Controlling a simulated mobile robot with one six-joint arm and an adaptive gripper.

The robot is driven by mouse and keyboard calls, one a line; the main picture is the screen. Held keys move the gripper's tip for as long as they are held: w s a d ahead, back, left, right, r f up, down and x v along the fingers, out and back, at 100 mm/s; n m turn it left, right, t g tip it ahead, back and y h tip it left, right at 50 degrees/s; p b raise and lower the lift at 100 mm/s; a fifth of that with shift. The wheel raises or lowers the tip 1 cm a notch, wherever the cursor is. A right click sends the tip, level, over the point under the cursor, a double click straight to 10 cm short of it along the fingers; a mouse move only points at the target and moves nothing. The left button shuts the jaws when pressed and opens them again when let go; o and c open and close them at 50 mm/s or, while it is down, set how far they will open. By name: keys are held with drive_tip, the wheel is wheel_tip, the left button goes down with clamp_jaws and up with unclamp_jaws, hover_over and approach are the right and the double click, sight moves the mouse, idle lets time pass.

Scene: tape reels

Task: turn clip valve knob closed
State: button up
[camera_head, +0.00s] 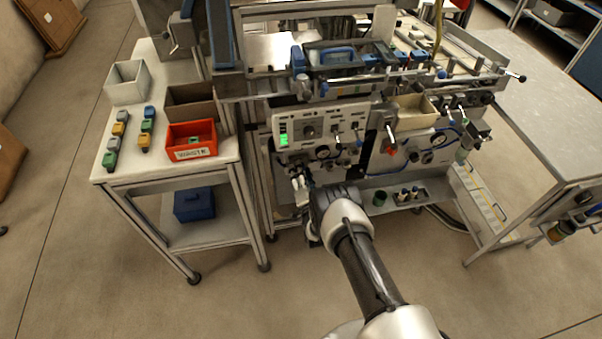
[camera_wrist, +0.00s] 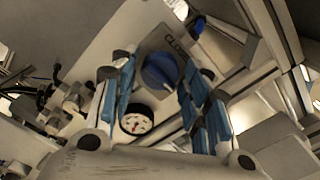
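The valve knob (camera_wrist: 158,72) is blue and round with a pale pointer mark, on a grey plate with black lettering beginning "CLO", partly hidden. My gripper (camera_wrist: 155,69) is open in the wrist view. Its blue-padded fingers stand to the left and right of the knob, with gaps showing, so it does not grip it. In the head view, my gripper (camera_head: 302,188) is low at the front left of the machine. The knob cannot be made out there.
A pressure gauge (camera_wrist: 136,119) sits just below the knob, near the left finger. Metal frame bars (camera_wrist: 258,75) run close on the right. In the head view, a control panel (camera_head: 318,128) is above my gripper and a cart with an orange bin (camera_head: 191,140) stands left.

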drive_tip(key=c, duration=0.7)
drive_tip(key=n+b, duration=0.3)
drive_tip(key=n, duration=1.4)
drive_tip(key=shift+n, duration=0.4)
idle(0.5)
drive_tip(key=o, duration=1.1)
drive_tip(key=shift+c, duration=0.2)
